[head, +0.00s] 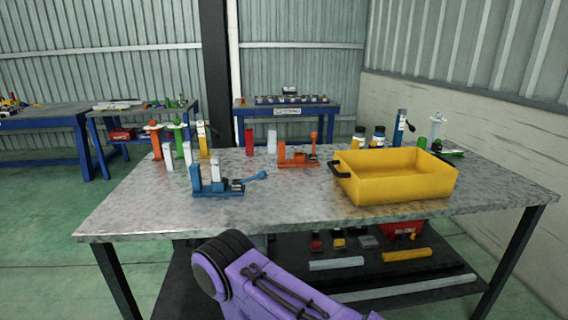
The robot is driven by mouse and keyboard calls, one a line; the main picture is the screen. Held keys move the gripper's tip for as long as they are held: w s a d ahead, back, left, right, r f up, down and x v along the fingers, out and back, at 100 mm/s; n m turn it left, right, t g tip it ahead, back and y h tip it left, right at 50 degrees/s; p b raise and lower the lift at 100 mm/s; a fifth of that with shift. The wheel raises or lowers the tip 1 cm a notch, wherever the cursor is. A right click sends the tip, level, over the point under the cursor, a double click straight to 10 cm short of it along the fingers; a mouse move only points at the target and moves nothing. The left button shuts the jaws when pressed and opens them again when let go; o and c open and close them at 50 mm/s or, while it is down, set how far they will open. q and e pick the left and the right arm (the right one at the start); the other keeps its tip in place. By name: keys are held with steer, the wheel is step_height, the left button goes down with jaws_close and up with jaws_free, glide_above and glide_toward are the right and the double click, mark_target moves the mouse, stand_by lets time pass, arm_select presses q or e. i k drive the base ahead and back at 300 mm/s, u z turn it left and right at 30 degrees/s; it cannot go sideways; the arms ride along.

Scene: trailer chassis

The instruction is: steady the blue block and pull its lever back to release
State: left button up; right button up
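The blue block (217,188) is a clamp-like piece on the grey metal table, left of centre, with upright posts at its left end. Its lever (250,179) sticks out to the right and ends in a round blue knob, slightly raised. Nothing touches the block or the lever. A purple arm link of mine shows at the bottom centre, in front of the table edge. Neither gripper can be seen.
A similar orange block (298,158) with an upright lever stands behind and to the right. A yellow bin (396,177) fills the table's right side. Coloured bottles and tools line the back. The table's front left (140,215) is clear.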

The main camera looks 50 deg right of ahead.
mark_target(262, 175)
steer(key=z, duration=0.55)
steer(key=i, duration=0.75)
steer(key=z, duration=0.8)
